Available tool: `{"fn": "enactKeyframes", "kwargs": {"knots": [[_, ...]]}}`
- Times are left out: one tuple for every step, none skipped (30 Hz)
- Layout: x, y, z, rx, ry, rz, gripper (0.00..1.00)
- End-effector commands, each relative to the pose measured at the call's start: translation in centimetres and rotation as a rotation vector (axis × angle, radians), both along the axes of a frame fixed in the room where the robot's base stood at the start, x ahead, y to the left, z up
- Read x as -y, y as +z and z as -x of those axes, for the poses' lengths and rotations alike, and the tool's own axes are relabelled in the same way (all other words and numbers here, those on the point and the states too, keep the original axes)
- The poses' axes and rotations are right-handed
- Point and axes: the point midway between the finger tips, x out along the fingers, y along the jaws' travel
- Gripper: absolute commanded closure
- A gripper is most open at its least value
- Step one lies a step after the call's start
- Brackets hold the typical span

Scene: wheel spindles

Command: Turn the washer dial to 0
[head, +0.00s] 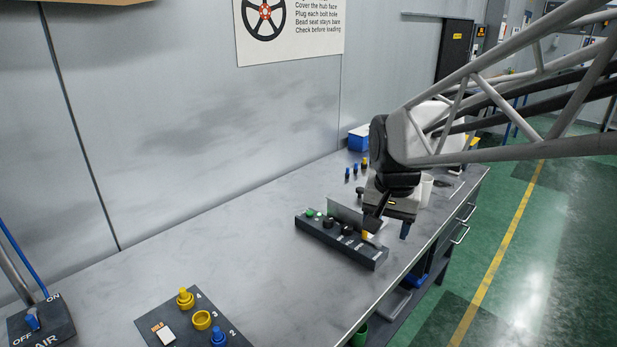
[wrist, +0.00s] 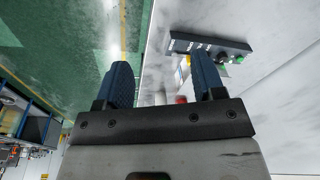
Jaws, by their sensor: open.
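A dark control panel (head: 340,240) lies on the bench with a green button (head: 310,213), black knobs (head: 347,229) and a yellow piece near its right end. Its labels are too small to read, so I cannot tell which knob is the washer dial or where it points. My gripper (head: 388,227) hangs over the panel's right end and hides part of it. In the wrist view my gripper (wrist: 163,80) has its two blue fingers wide apart with nothing gripped. The panel (wrist: 205,43) shows beyond the right finger there.
A plate (head: 180,320) with yellow and blue plugs lies at the front. An AIR lever box (head: 42,322) stands at left. Small blue pegs (head: 356,172) and a blue bin (head: 358,138) stand behind the panel. The bench middle is clear. The bench edge is right of my gripper.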

Motion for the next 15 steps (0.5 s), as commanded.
{"fn": "enactKeyframes", "kwargs": {"knots": [[-0.2, -0.2, -1.2, -0.008, -0.019, -0.003, 0.37], [-0.3, -0.2, -1.9, -0.011, -0.031, -0.004, 0.37], [-0.4, -0.3, -2.8, -0.015, -0.049, -0.007, 0.37], [-0.5, -0.4, -3.5, -0.018, -0.061, -0.009, 0.37], [-0.6, -0.5, -4.1, -0.021, -0.075, -0.01, 0.37], [-0.8, -0.6, -5.0, -0.026, -0.092, -0.012, 0.37], [-0.9, -0.7, -5.7, -0.028, -0.106, -0.013, 0.37], [-1.0, -0.9, -6.4, -0.032, -0.118, -0.014, 0.37], [-1.1, -1.0, -7.3, -0.036, -0.136, -0.016, 0.37], [-1.2, -1.2, -8.0, -0.04, -0.15, -0.017, 0.37], [-1.3, -1.3, -8.6, -0.042, -0.163, -0.019, 0.37], [-1.5, -1.6, -9.5, -0.047, -0.181, -0.02, 0.37], [-1.6, -1.7, -10.2, -0.05, -0.194, -0.021, 0.37], [-1.8, -1.9, -10.9, -0.053, -0.207, -0.022, 0.37], [-1.9, -2.2, -11.7, -0.058, -0.224, -0.024, 0.37]]}}
